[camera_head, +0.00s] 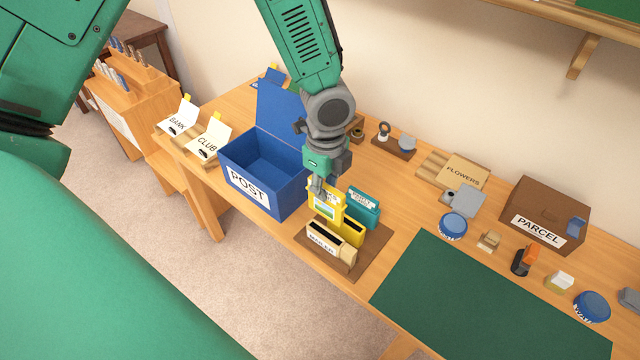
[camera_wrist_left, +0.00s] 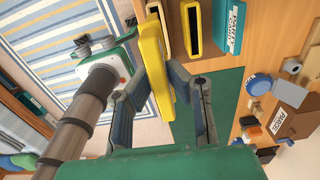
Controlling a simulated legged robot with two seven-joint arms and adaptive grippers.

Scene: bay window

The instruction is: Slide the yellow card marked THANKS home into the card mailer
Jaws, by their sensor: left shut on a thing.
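My left gripper (camera_head: 318,187) is shut on the upper part of the yellow card (camera_head: 327,206), which also shows between its fingers in the left wrist view (camera_wrist_left: 157,72). The card stands upright above the organiser, beside the beige card mailer (camera_head: 322,248) marked MAILER. In the head view its lower edge is near the mailer and the yellow slotted box (camera_head: 353,231); I cannot tell whether it touches either. The THANKS mark cannot be read. The beige mailer shows at the top of the left wrist view (camera_wrist_left: 166,24).
A teal slotted box (camera_head: 365,207) stands behind the yellow one on a brown base (camera_head: 370,250). The open blue POST box (camera_head: 252,190) is close on the left. A green mat (camera_head: 480,305) lies clear on the right, with the PARCEL box (camera_head: 545,213) beyond it.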

